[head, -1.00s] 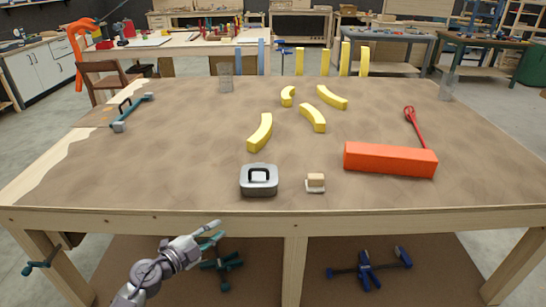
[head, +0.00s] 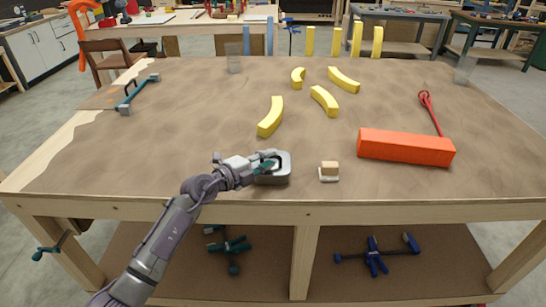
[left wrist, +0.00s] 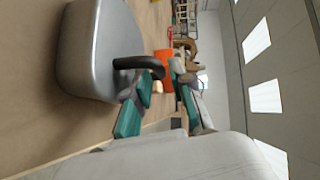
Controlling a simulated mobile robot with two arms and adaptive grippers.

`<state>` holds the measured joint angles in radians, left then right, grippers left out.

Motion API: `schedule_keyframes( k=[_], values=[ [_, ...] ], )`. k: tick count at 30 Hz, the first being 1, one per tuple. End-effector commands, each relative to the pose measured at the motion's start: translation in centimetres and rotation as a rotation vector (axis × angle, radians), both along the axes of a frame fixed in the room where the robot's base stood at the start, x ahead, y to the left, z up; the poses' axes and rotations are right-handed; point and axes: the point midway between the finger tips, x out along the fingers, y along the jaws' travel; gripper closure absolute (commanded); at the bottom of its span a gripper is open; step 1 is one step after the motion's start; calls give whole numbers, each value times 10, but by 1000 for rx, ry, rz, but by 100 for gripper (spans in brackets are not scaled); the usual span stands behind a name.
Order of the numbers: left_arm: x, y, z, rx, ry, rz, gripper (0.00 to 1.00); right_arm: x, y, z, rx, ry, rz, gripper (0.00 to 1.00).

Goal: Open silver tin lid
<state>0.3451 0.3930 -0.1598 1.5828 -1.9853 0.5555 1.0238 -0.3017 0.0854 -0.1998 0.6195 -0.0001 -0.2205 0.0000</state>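The silver tin (head: 274,178) sits near the front edge of the table, its lid carrying a black loop handle. My left gripper (head: 268,163) is over the tin's lid, at the handle. In the left wrist view the tin (left wrist: 98,50) fills the upper left, and its black handle (left wrist: 142,64) reaches toward the gap between my teal-padded fingers (left wrist: 160,95). The fingers are apart. I cannot tell whether they touch the handle. The lid looks seated on the tin. My right gripper is not in view.
A small wooden block-like item (head: 329,171) stands just right of the tin. A long orange box (head: 405,147) lies further right, with a red tool (head: 430,112) behind it. Several yellow curved pieces (head: 271,117) lie behind. A teal clamp (head: 138,93) lies at left.

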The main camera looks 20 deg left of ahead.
Motion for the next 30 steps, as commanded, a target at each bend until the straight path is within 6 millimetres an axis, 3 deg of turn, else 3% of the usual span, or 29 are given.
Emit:
schedule_keyframes(
  k=[6,16,21,30],
  values=[
    [20,-11,-3,-1,0,0,77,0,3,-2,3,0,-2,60],
    [23,-13,-4,0,0,0,77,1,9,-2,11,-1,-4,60],
    [23,-13,-4,0,0,0,100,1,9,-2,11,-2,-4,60],
    [23,-13,-4,0,0,0,100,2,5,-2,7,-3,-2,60]
  ],
)
